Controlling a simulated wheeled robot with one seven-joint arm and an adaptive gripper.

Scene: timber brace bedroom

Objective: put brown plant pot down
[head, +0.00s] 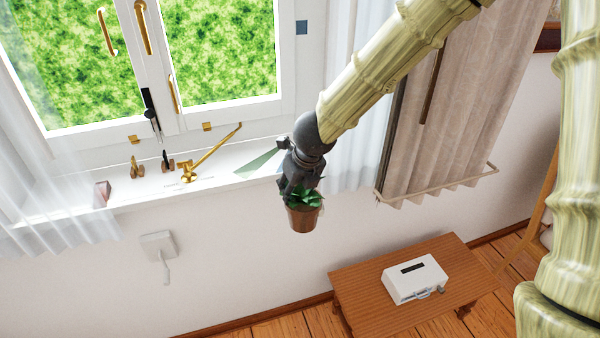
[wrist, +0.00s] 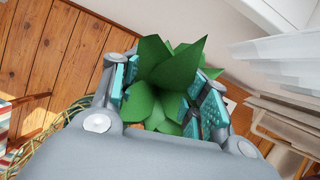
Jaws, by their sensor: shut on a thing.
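The brown plant pot (head: 303,218) with a green leafy plant (head: 303,198) hangs upright in the air in the head view, in front of the white wall below the window sill. My gripper (head: 298,186) is above it and shut on it. In the wrist view the green leaves (wrist: 168,85) stand between the two teal finger pads of my gripper (wrist: 165,95). The pot itself is mostly hidden there by the leaves and the gripper body.
A wooden table (head: 365,280) stands at lower right with a white box (head: 415,279) on it; its left part is bare. The window sill (head: 225,183) carries small brass items (head: 189,173). Curtains (head: 450,120) hang at right. A wall-mounted white fitting (head: 158,245) is at left.

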